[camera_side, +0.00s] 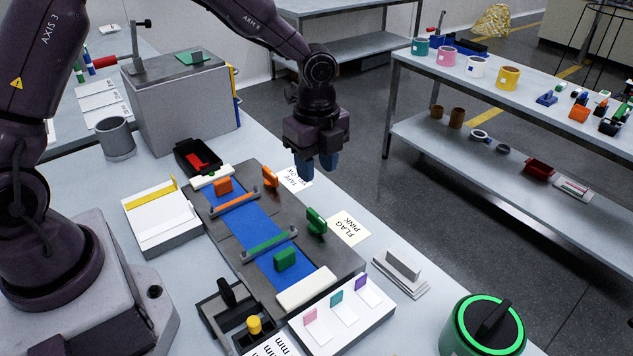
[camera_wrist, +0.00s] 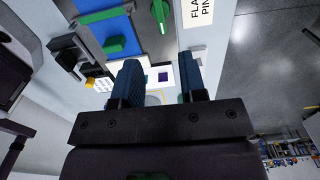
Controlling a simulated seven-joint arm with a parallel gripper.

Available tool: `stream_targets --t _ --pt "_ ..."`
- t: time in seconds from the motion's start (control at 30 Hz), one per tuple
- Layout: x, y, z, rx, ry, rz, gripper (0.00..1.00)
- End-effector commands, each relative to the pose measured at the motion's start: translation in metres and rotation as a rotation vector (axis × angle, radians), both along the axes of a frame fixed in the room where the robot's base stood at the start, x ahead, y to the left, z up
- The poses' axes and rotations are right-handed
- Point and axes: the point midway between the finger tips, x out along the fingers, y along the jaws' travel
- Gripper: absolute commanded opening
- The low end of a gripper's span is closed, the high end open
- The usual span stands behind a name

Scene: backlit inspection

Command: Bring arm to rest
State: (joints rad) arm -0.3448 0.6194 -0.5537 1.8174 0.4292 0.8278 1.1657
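My arm reaches across the bench from the left in the side view. My gripper (camera_side: 317,168) hangs with its blue fingers pointing down, above the back right edge of the dark board (camera_side: 340,258) and apart from it. In the wrist view my gripper (camera_wrist: 160,75) shows two blue fingers with a clear gap and nothing held between them. Its height above the bench is hard to tell.
The board carries blue strips, orange and green blocks and low crossbars. A white flag tray (camera_side: 346,312), a green-ringed round container (camera_side: 482,326), a grey box (camera_side: 182,105) and a grey mug (camera_side: 115,138) stand around it. Open floor lies to the right.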

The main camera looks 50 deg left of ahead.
Motion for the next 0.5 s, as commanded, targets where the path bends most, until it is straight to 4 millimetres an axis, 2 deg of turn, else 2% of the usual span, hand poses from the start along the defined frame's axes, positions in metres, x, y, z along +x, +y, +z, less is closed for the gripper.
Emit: stream_targets --t 0.13,0.5 --pt "0.0001 0.0003 0.0065 0.0 -0.001 0.001 0.38" --pt "0.0 0.0002 0.0063 0.0 0.0 0.039 0.38"
